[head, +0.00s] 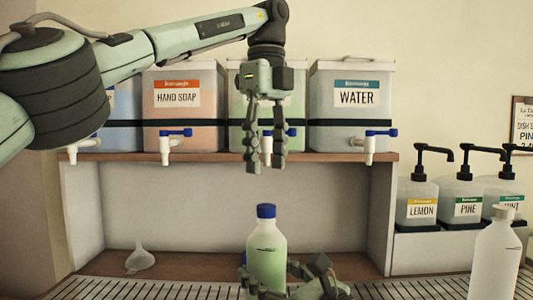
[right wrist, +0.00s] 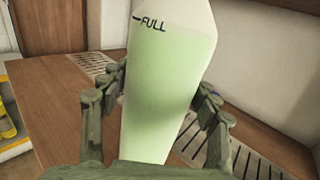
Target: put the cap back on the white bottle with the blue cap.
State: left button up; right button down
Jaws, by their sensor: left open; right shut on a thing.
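The white bottle (head: 267,245) with green liquid inside stands upright at the front middle. Its blue cap (head: 266,211) sits on the bottle's neck; I cannot tell how tight it is. My left gripper (head: 266,166) is open and empty, pointing down above the cap with a gap between. My right gripper (head: 285,281) is shut on the bottle's lower body. In the right wrist view the bottle (right wrist: 165,95), with a FULL mark, stands between the fingers of my right gripper (right wrist: 150,100). The cap is out of that view.
Several drums with blue-handled taps, such as the WATER drum (head: 350,108), stand on a shelf (head: 320,156) behind. A funnel (head: 140,258) is at left. Pump bottles (head: 459,200) and another white bottle (head: 496,255) stand at right. A slatted grille (head: 110,288) runs along the front.

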aim_at(266, 206)
pick_arm(q)
jog(key=n, duration=0.3)
jog(key=shift+r+n, duration=0.1)
jog(key=shift+n, duration=0.3)
jog(key=shift+f, duration=4)
